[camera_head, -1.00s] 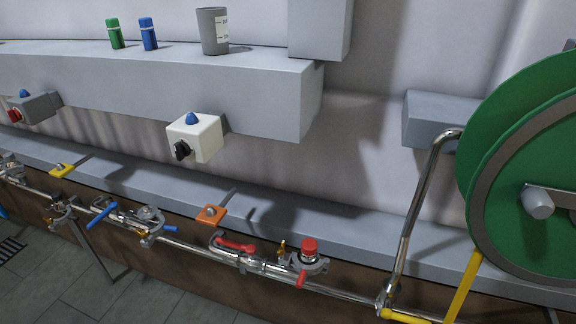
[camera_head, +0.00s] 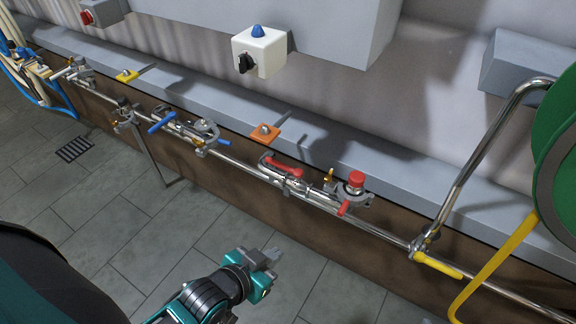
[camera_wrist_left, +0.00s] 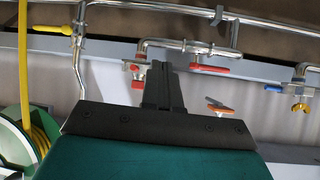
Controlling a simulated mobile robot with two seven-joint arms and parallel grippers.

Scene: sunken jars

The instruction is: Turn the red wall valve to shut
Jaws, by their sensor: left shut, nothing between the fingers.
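On the steel wall pipe is a valve with a red lever handle (camera_head: 283,168). The lever lies nearly along the pipe. Just right of it is a clamp-like fitting with a red cap (camera_head: 356,179) and a small red handle (camera_head: 343,209). My left gripper (camera_head: 268,257) is in front of the pipe, low in the head view, apart from it, shut and empty. In the left wrist view its dark fingers (camera_wrist_left: 162,88) are together, with the red lever (camera_wrist_left: 209,69) to their right and the red cap (camera_wrist_left: 138,84) to their left. My right gripper is not in view.
A grey ledge (camera_head: 420,180) runs behind the pipe, with an orange tag (camera_head: 265,133) on it. A white switch box (camera_head: 259,52) is above. A bent steel tube (camera_head: 470,165) and a green reel (camera_head: 560,160) stand at right. The tiled floor (camera_head: 120,225) is clear.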

